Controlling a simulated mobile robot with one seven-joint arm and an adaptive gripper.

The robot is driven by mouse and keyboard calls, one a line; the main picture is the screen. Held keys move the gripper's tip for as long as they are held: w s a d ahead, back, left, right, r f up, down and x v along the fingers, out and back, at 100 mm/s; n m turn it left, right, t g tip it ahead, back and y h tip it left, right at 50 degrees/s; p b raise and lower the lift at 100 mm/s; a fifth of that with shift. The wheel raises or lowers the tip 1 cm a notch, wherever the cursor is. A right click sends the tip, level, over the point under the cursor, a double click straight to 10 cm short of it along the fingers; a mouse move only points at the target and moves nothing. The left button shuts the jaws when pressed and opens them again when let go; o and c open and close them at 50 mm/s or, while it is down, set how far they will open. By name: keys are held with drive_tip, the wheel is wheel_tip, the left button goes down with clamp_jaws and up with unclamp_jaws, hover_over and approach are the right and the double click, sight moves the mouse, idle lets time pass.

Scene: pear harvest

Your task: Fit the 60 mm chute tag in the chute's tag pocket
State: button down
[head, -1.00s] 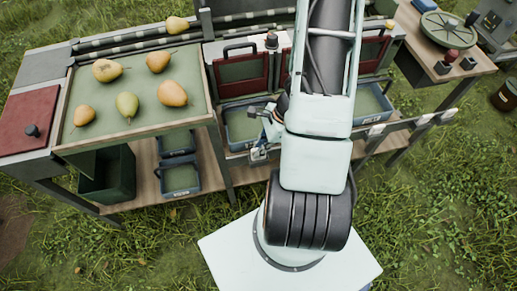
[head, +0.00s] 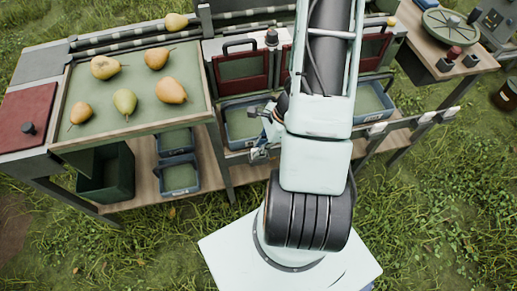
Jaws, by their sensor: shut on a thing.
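My gripper (head: 267,112) shows only in part, left of my forearm, above the front of the bench. It is shut; my arm and the small scale hide most of what it grips, and I cannot make out the tag's outline or its markings. A chute (head: 239,65) with a dark red frame and green panel stands behind the gripper. Another red-framed chute (head: 371,50) is right of my arm. I cannot make out a tag pocket on either one. A small pale metallic part (head: 259,153) sits below the gripper at the front rail's left end.
A green sorting tray (head: 90,92) with several pears is at left. Blue crates (head: 181,178) stand below it, beside a dark green bin (head: 105,174). The front rail (head: 400,125) carries small white plates. A round-lidded device (head: 449,27) is at upper right. Open grass lies in front.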

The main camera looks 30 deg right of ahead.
drive_tip(key=shift+f+b, duration=0.3)
drive_tip(key=c, duration=2)
unclamp_jaws()
drive_tip(key=shift+o, duration=0.6)
drive_tip(key=o, duration=0.4)
drive_tip(key=shift+r, duration=0.15)
drive_tip(key=shift+r+p, duration=2.45)
drive_tip(key=shift+r, duration=0.45)
